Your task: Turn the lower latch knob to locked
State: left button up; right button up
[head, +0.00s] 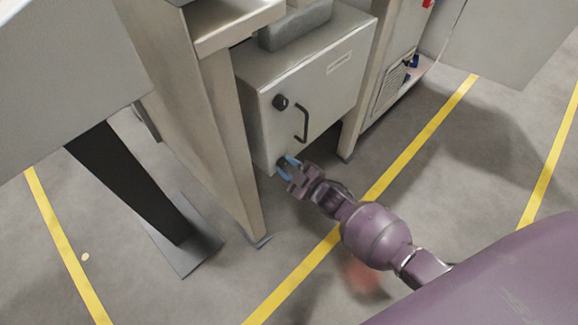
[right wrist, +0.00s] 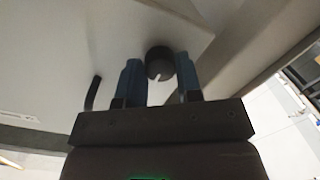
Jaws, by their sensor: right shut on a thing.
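The grey cabinet (head: 310,90) has a black upper latch knob (head: 280,102) and a black bar handle (head: 303,122) on its front door. The lower latch knob (right wrist: 159,60) is round and black with a small white mark pointing down in the right wrist view. My right gripper (head: 288,166) has its blue fingers on either side of the lower knob, near the door's bottom corner, and is shut on it. In the head view the fingers mostly hide this knob. The handle also shows in the right wrist view (right wrist: 92,93). My left gripper is not in view.
A beige post (head: 222,150) stands just left of the cabinet, and a dark table leg (head: 130,180) further left. A grey vented unit (head: 393,85) stands to the right. Yellow lines (head: 410,150) cross the open grey floor in front.

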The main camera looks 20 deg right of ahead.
jog(key=o, duration=0.9)
jog(key=shift+o, duration=0.2)
jog(key=shift+s+d+r, duration=0.15)
jog(key=shift+s, duration=0.3)
pick_arm(q)
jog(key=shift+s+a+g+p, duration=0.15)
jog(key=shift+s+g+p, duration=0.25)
jog(key=shift+p, duration=0.85)
pick_arm(e)
jog(key=v, duration=0.9)
jog(key=shift+s, duration=0.45)
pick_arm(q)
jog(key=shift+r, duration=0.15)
pick_arm(e)
jog(key=shift+d, duration=0.1)
